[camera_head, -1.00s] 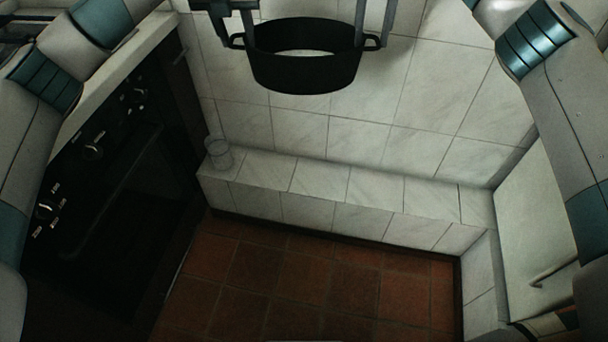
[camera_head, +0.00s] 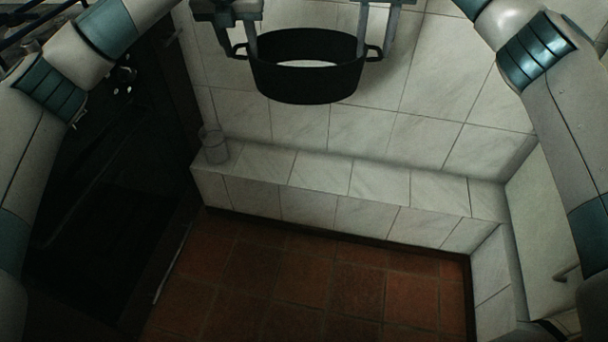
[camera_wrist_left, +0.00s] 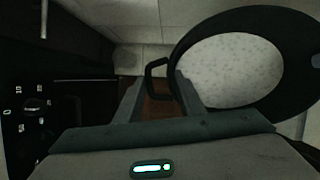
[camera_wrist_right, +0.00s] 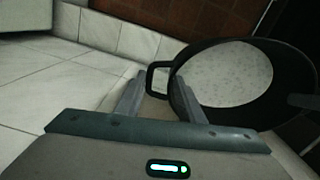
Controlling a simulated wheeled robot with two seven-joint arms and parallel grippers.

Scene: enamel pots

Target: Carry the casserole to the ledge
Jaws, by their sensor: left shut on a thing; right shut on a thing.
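The casserole (camera_head: 308,82) is a black open pot with a pale speckled inside and a loop handle on each side. It hangs level in the air at the top of the head view, in front of the tiled wall. My left gripper (camera_head: 240,50) is shut on its left handle, also seen in the left wrist view (camera_wrist_left: 158,85). My right gripper (camera_head: 374,48) is shut on its right handle, also seen in the right wrist view (camera_wrist_right: 158,80). The white tiled ledge (camera_head: 322,177) runs along the foot of the wall, below the pot.
A clear glass (camera_head: 214,146) stands on the ledge's left end. A dark oven (camera_head: 95,190) is at the left. A white cabinet front (camera_head: 545,205) is at the right. The red tiled floor (camera_head: 310,285) in between is clear.

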